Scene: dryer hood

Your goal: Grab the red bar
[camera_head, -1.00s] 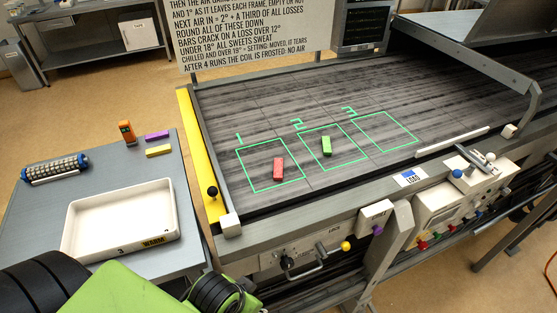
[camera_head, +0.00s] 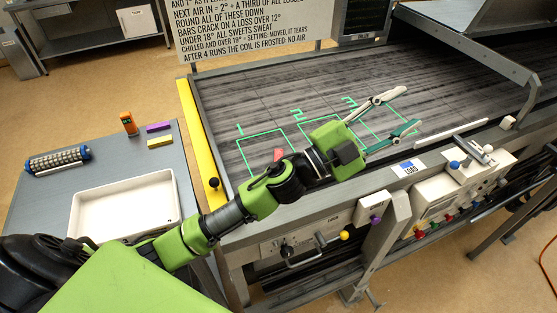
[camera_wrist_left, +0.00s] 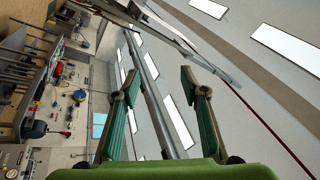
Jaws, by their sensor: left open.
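The red bar (camera_head: 279,153) lies on the dark belt in green outlined square 1; its lower part is hidden behind my left arm. My left gripper (camera_head: 405,108) is open and empty, with its fingers spread over the area of square 3, to the right of the red bar and apart from it. The green bar of square 2 is hidden behind my gripper. The left wrist view shows the two open fingers (camera_wrist_left: 160,82) with nothing between them and no bar in sight. My right gripper is not in view.
A yellow strip (camera_head: 197,130) edges the belt on the left. A side table holds a white tray (camera_head: 128,205), a dark roller (camera_head: 57,160), and orange, purple and yellow pieces. A metal frame with a hood (camera_head: 480,65) stands at the right. A control panel fronts the belt.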

